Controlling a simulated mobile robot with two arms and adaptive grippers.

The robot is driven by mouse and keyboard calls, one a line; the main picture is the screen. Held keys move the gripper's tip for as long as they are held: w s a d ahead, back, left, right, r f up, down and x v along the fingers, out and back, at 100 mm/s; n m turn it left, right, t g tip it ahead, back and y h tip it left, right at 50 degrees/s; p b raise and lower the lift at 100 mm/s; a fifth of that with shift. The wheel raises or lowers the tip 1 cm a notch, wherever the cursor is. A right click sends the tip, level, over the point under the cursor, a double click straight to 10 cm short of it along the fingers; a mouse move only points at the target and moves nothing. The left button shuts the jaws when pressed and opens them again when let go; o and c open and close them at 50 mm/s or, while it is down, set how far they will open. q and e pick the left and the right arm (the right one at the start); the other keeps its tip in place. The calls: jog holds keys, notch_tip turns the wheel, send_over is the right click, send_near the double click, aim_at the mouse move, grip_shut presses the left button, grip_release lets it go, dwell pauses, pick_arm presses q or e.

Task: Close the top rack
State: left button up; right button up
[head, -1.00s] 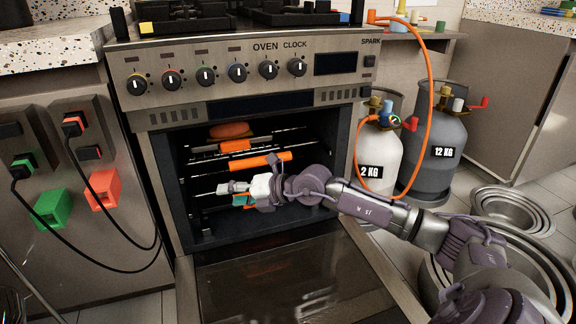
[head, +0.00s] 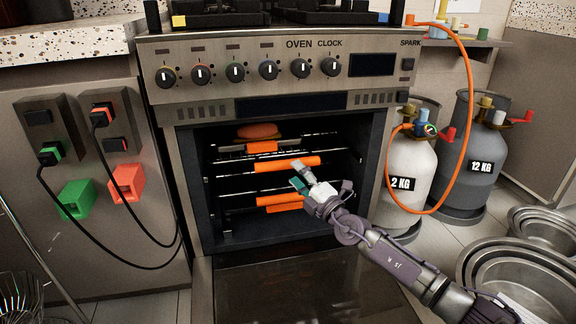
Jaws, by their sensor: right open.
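The oven stands open in the head view, with its door (head: 310,290) folded down in front. Inside are several wire racks with orange handles. The top rack (head: 262,147) has a small orange handle and sits far back, with a reddish-brown item (head: 257,131) on it. A middle rack's longer orange handle (head: 280,165) sits further forward. A lower orange handle (head: 281,202) is partly hidden behind my right gripper. My right gripper (head: 303,180) is open at the oven mouth, in front of the racks, just below the middle handle's right end. Contact cannot be told. My left gripper is not in view.
Two gas cylinders (head: 411,178) (head: 475,165) with an orange hose (head: 463,80) stand right of the oven. Nested metal pans (head: 520,262) lie on the floor at right. Black cables (head: 130,205) hang from the left cabinet.

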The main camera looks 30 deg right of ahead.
aim_at(290, 168)
jog(key=x, duration=0.5)
jog(key=shift+b, duration=0.4)
grip_shut()
